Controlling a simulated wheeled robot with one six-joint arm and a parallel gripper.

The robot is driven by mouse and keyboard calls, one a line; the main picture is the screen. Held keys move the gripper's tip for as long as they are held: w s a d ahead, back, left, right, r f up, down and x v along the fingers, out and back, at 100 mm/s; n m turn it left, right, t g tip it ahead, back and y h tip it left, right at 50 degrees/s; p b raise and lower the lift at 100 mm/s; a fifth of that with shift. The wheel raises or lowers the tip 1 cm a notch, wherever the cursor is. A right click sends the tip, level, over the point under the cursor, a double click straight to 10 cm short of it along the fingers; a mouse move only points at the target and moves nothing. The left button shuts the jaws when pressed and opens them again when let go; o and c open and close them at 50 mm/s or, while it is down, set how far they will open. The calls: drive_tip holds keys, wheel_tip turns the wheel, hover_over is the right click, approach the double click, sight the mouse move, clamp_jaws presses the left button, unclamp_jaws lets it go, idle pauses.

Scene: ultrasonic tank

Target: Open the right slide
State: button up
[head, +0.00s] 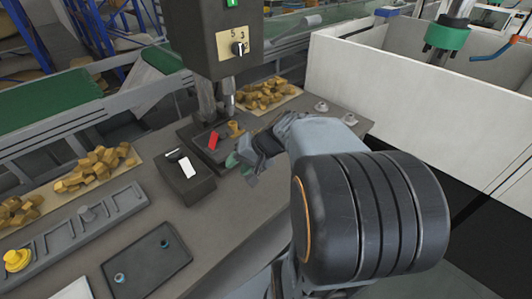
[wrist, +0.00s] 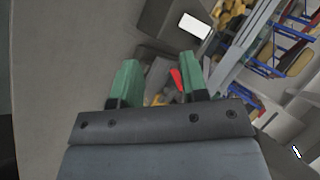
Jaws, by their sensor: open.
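My gripper (wrist: 157,78) is open, with its two green fingers apart and nothing seen held between them. In the head view, my gripper (head: 240,164) is over the grey bench, just right of a dark box with a white panel. A red piece (head: 213,140) lies on the dark base of the machine, near a brass piece (head: 236,129). The red piece also shows beside the right finger in the wrist view (wrist: 177,79). I cannot tell which part is the right slide; my arm hides part of the bench and the machine base.
The machine head (head: 225,45) with a knob stands above the base. The dark box (head: 185,182) is close to my gripper. Brass parts (head: 95,168) lie on trays at the back and left. A dark tray (head: 145,262) lies front left. A white wall (head: 410,105) rises at right.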

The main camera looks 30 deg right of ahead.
drive_tip(key=w+d+f+m+t+h+b, duration=0.2)
drive_tip(key=d+f+m+t+b, duration=0.3)
drive_tip(key=d, duration=0.7)
drive_tip(key=w+d+f+m+t+h+b, duration=0.2)
drive_tip(key=d+f+m+t, duration=0.4)
drive_tip(key=d, duration=0.6)
drive_tip(key=shift+n+g, duration=0.6)
drive_tip(key=shift+n, duration=0.1)
drive_tip(key=x, duration=0.6)
drive_tip(key=p+x, duration=0.1)
drive_tip(key=x, duration=0.4)
drive_tip(key=shift+w+a+f, duration=0.2)
drive_tip(key=shift+w+a, duration=0.05)
drive_tip(key=shift+w, duration=0.05)
drive_tip(key=shift+x, duration=0.9)
clamp_jaws()
